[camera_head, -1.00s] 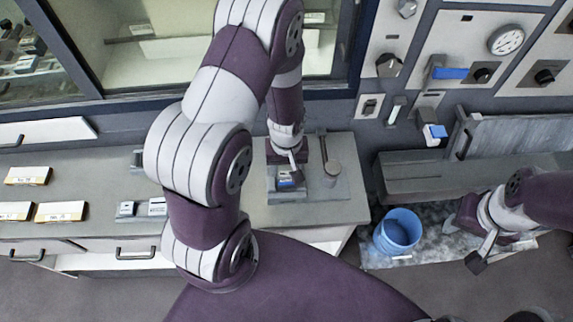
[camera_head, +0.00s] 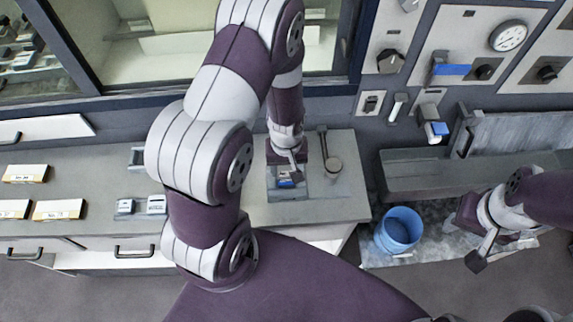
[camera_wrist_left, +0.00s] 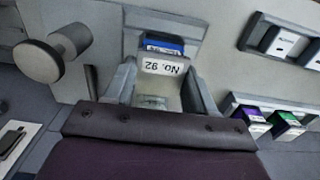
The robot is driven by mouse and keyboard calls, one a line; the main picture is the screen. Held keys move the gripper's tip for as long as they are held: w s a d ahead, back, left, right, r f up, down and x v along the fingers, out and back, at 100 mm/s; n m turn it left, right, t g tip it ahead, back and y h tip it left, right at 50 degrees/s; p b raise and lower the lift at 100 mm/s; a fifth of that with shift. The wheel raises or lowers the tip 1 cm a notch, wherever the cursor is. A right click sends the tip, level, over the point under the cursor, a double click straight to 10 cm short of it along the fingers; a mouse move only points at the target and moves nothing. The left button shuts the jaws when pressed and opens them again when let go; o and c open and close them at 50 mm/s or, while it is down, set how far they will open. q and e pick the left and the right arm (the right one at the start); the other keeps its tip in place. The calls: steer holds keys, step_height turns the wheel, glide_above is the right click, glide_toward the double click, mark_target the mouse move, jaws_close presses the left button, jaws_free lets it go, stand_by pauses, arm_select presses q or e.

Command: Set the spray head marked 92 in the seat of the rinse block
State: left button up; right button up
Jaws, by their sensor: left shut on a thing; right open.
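The spray head (camera_wrist_left: 160,62) has a blue top and a white label reading No. 92, upside down in the left wrist view. My left gripper (camera_wrist_left: 161,92) is shut on it, one grey finger on each side. In the head view, the left gripper (camera_head: 287,162) is low over the grey rinse block (camera_head: 289,193) on the counter, and a bit of blue (camera_head: 285,183) shows below it. The fingers hide the seat, so I cannot tell whether the head is fully in it. My right gripper (camera_head: 475,262) is open and empty, away at the right.
A round-topped lever (camera_head: 333,163) stands just right of the block; its knob is close in the wrist view (camera_wrist_left: 55,50). Purple (camera_wrist_left: 250,122) and green (camera_wrist_left: 285,126) heads sit in a rack nearby. A blue bucket (camera_head: 398,230) stands right of the counter.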

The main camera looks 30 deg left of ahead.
arm_select(q)
steer(key=shift+f+b, duration=0.3)
steer(key=shift+f, duration=0.2)
steer(key=o, duration=1.3)
steer(key=shift+c, duration=0.2)
steer(key=shift+r, duration=0.15)
